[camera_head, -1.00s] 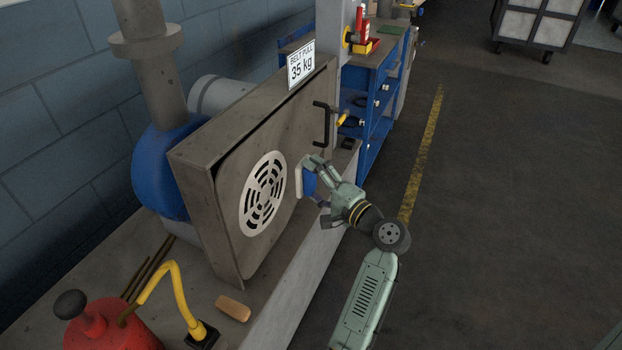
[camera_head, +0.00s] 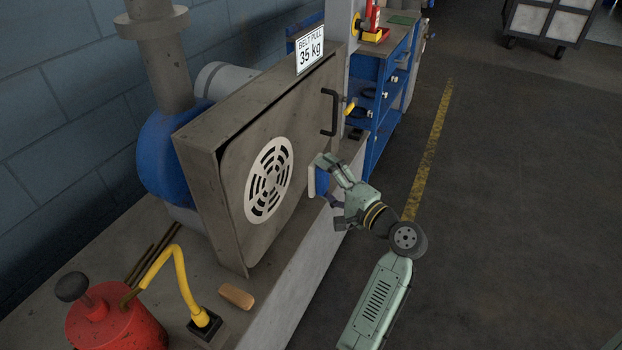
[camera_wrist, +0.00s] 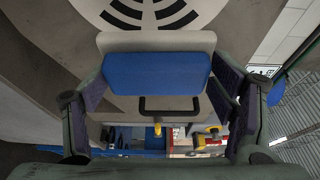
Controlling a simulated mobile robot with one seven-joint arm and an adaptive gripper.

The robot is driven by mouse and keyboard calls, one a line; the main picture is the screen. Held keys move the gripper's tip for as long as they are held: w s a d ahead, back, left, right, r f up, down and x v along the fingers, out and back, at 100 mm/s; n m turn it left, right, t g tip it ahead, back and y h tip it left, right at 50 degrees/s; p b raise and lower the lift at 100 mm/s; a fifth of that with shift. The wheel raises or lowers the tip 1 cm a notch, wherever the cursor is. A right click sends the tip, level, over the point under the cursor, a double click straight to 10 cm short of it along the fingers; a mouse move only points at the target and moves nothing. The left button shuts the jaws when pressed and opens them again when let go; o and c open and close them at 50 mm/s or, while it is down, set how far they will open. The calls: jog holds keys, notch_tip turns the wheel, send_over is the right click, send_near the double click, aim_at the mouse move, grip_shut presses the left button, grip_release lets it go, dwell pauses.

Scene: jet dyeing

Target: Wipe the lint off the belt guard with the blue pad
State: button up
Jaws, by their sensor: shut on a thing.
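The belt guard (camera_head: 240,218) is a grey box with a round slotted vent (camera_head: 268,180) on its front panel and a black handle (camera_head: 329,113) to the right. My gripper (camera_head: 326,183) is shut on the blue pad (camera_head: 321,182), which has a pale grey-white wiping face. The pad is upright, with its pale face toward the panel, right of the vent. In the wrist view the pad (camera_wrist: 157,73) sits between both fingers and hides the lower part of the vent. I cannot tell whether the pad touches the panel. I cannot make out distinct lint.
A sign (camera_head: 310,50) reading "BELT PULL 35 kg" stands on the guard's top.

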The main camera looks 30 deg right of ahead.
aim_at(270, 197)
jog(key=s+a+f+b, duration=0.4)
jog(key=a+f+b, duration=0.2)
jog(key=b, duration=0.1)
jog(key=w+a, duration=0.3)
jog(key=w, duration=0.2)
jog(key=shift+a+b, duration=0.35)
jog(key=shift+b, duration=0.05)
jog(key=shift+w+a+p, duration=0.3)
jog(key=shift+w+a, duration=0.35)
jog(key=shift+w, duration=0.1)
dwell(0.6)
jog(key=shift+w+d, duration=0.6)
jog(key=shift+d, duration=0.2)
jog(key=shift+w+d, duration=0.6)
jog(key=shift+d, duration=0.2)
jog(key=shift+w+a+r+p, duration=0.1)
jog(key=shift+p, duration=0.25)
jog(key=shift+s+a+p, duration=0.3)
jog(key=shift+s+a, duration=0.25)
jog(key=shift+a, duration=0.35)
jog(key=shift+s+a+p, duration=0.25)
jog(key=shift+s+a, duration=0.3)
jog(key=shift+a, duration=0.35)
